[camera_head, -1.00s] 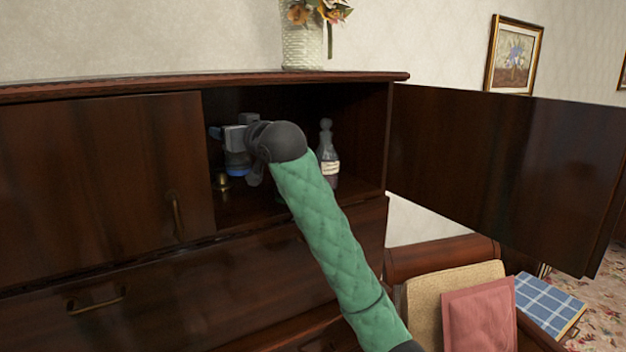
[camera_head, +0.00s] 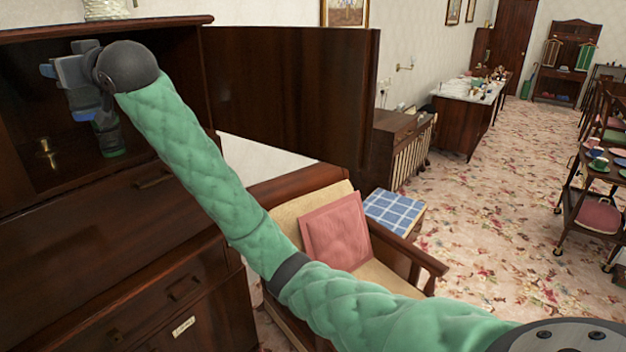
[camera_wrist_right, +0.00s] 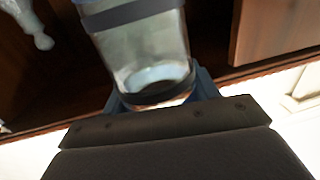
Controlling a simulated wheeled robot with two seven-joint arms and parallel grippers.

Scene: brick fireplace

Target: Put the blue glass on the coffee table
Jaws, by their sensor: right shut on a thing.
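My right gripper (camera_head: 72,76) is inside the open cabinet compartment (camera_head: 30,185), its arm reaching in from the lower right. It is shut on the blue glass, whose blue edge (camera_head: 82,116) shows just below the fingers. In the right wrist view the glass (camera_wrist_right: 150,52) is see-through with dark blue bands and sits between the blue-grey fingers (camera_wrist_right: 160,92). Whether it touches the shelf I cannot tell. My left gripper is out of view. I cannot identify a coffee table for sure.
A small brass object (camera_head: 45,152) stands on the shelf near the gripper. The open cabinet door (camera_head: 290,85) juts out right of my arm. An armchair with a pink cushion (camera_head: 335,228) and a blue-checked top (camera_head: 395,213) are beyond. Floral carpet (camera_head: 480,225) is open at right.

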